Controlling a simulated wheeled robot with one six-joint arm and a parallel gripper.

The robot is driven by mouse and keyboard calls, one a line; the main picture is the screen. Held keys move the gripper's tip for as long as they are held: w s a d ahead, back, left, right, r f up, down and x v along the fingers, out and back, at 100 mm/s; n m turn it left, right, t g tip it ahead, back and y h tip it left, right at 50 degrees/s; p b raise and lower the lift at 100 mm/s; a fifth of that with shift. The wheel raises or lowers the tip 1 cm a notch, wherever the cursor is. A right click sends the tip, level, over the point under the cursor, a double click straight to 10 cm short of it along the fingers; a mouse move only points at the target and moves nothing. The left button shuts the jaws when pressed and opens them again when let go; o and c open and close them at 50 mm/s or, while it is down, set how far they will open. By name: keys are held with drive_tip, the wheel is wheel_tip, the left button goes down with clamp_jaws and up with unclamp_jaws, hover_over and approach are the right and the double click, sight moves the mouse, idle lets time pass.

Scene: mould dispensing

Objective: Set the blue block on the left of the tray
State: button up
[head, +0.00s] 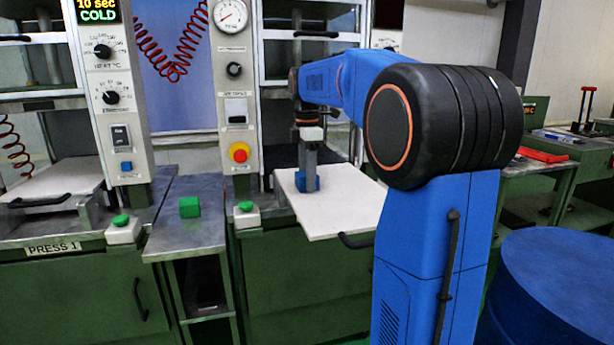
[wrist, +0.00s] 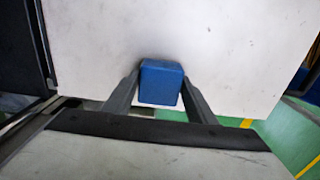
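The blue block (head: 300,182) is over the left part of the white tray (head: 345,205), toward its back edge. It sits on the tray or very close above it; I cannot tell which. My gripper (head: 311,180) points straight down at the block, and a finger hides part of it in the head view. In the wrist view the block (wrist: 160,83) lies between the two fingertips, which press against its opposite sides. The pale tray surface (wrist: 230,50) spreads around it.
A green block (head: 189,207) lies on the metal side table left of the tray. Boxes with green buttons (head: 246,207) stand nearby, and a press panel with a red button (head: 239,152) rises behind. A blue drum (head: 550,285) is at right. The tray's right part is clear.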

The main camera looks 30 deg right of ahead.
drive_tip(key=shift+o, duration=0.9)
wheel_tip(320, 180, up, 12)
drive_tip(key=shift+r, duration=0.15)
idle(0.3)
